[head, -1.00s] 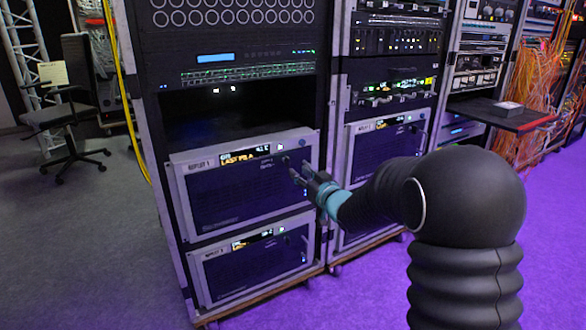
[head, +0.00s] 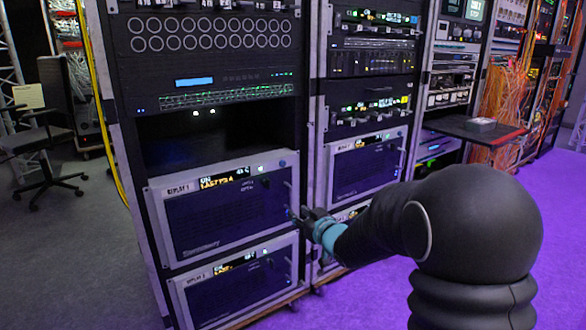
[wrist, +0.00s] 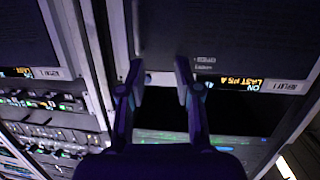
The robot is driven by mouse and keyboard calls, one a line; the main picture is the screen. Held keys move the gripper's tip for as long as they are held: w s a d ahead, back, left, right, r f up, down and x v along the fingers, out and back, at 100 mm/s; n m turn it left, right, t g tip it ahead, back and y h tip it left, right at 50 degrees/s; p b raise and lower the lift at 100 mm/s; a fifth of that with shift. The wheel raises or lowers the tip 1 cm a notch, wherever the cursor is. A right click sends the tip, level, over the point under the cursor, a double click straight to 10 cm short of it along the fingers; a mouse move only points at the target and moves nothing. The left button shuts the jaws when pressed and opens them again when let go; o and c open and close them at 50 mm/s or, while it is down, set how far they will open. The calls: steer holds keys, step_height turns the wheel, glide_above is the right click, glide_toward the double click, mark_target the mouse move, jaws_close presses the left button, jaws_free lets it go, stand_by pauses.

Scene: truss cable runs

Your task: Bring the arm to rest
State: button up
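My gripper (head: 300,215) is at the end of my black arm, stretched out to the lower right edge of the upper replay unit (head: 215,222), labelled REPLAY 1. In the wrist view its two fingers (wrist: 159,68) are spread apart with nothing between them. The dark front of a unit and its lit display (wrist: 228,83) lie beyond the fingers, upside down. I cannot tell whether a fingertip touches the unit.
A second replay unit (head: 235,290) sits below the first. Another rack (head: 368,165) stands close on the right, with a shelf (head: 470,130) and orange cables (head: 500,100) beyond. A chair (head: 40,140) stands at left. Purple-lit floor is open at right.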

steer(key=s+d+f+m+g+h, duration=0.1)
steer(key=s+d+f+g+h, duration=0.1)
steer(key=d+f+h, duration=0.3)
steer(key=s+d+f+m+g+h, duration=0.3)
steer(key=s+d+g, duration=0.3)
steer(key=s, duration=0.6)
steer(key=s+d+r+m+p, duration=0.1)
steer(key=s+r, duration=0.5)
steer(key=s, duration=0.7)
steer(key=s+d+r+m+p, duration=0.1)
steer(key=s+r+p, duration=0.1)
steer(key=s+r, duration=0.5)
steer(key=s, duration=0.6)
steer(key=shift+s+d+g, duration=0.25)
steer(key=shift+d+g, duration=0.05)
steer(key=shift+d, duration=0.1)
